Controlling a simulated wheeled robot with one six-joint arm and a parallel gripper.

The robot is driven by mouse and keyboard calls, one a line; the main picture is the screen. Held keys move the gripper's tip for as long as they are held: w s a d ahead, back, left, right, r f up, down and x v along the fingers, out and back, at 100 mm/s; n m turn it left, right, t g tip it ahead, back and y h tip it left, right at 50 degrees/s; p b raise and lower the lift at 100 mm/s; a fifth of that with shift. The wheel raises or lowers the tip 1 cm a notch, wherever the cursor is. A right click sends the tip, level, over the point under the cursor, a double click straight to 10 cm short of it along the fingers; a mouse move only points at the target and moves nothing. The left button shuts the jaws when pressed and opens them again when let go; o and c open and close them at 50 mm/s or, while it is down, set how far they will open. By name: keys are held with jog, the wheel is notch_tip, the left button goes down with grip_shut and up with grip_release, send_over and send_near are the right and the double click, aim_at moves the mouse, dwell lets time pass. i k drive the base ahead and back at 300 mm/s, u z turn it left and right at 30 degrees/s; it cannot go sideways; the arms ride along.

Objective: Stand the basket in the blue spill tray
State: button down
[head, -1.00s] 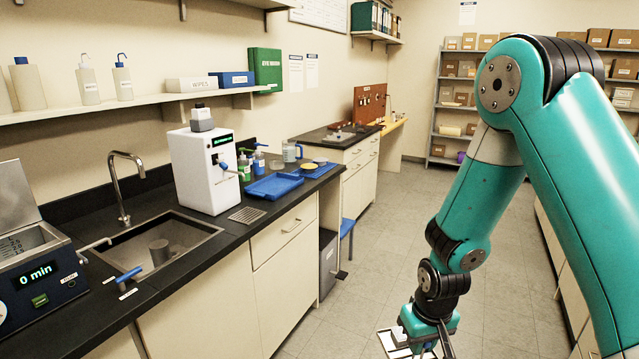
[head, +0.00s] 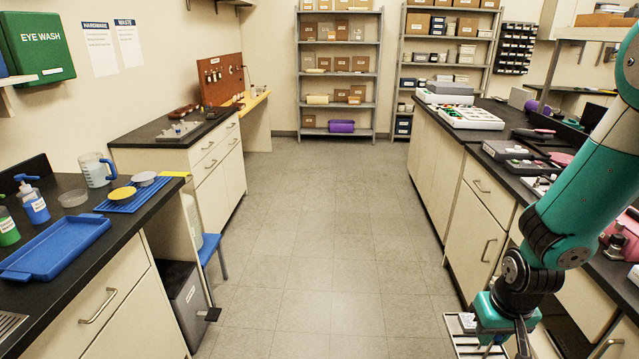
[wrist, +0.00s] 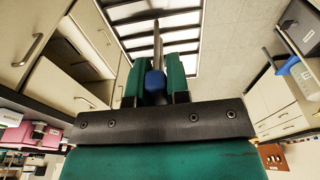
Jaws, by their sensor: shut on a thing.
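The blue spill tray (head: 55,248) lies on the dark counter at the left of the head view, and it looks empty. My gripper (head: 492,326) is at the lower right, over the aisle and well apart from the tray. It is shut on the basket (head: 466,340), whose pale slatted part shows at the bottom edge of the head view, partly hidden by the gripper. In the wrist view the basket (wrist: 130,12) shows as a slatted frame beyond the fingers, with a blue piece (wrist: 155,82) between the green fingers (wrist: 155,75).
Beside the tray stand bottles (head: 35,205), a clear jug (head: 97,170) and a blue mat (head: 135,195) with dishes. A grey bin (head: 185,300) and blue stool (head: 212,250) stand below. A cluttered bench (head: 470,150) runs along the right. The middle floor is clear.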

aim_at(59, 249)
jog(key=u, duration=0.05)
jog(key=i, duration=1.15)
jog(key=u, duration=1)
jog(key=i, duration=0.65)
jog(key=u, duration=0.85)
